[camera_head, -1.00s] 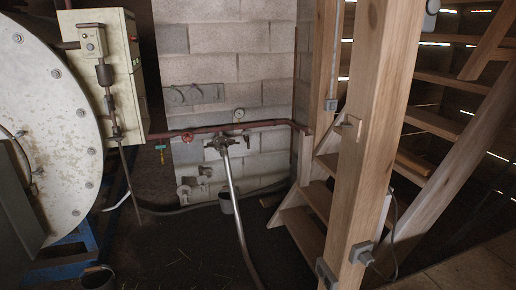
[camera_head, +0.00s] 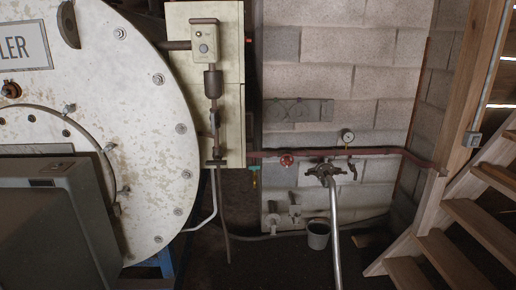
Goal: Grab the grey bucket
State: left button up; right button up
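A grey bucket (camera_head: 318,236) stands upright on the dark floor by the block wall, right of centre and low in the view. It is small in the picture. A metal pipe (camera_head: 335,235) comes down from a valve (camera_head: 325,172) and passes in front of the bucket's right side. Neither of my grippers shows in the view.
A large round white boiler (camera_head: 150,120) and a dark grey cabinet (camera_head: 50,220) fill the left. A cream control box (camera_head: 205,80) hangs beside it. Wooden stairs (camera_head: 440,250) rise at the right. Dark floor (camera_head: 270,265) is open in front of the bucket.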

aim_at(318, 230)
jog(key=i+z, duration=0.35)
jog(key=i, duration=0.25)
jog(key=i+j+z, duration=0.2)
jog(key=i+z, duration=0.15)
jog(key=i, duration=0.25)
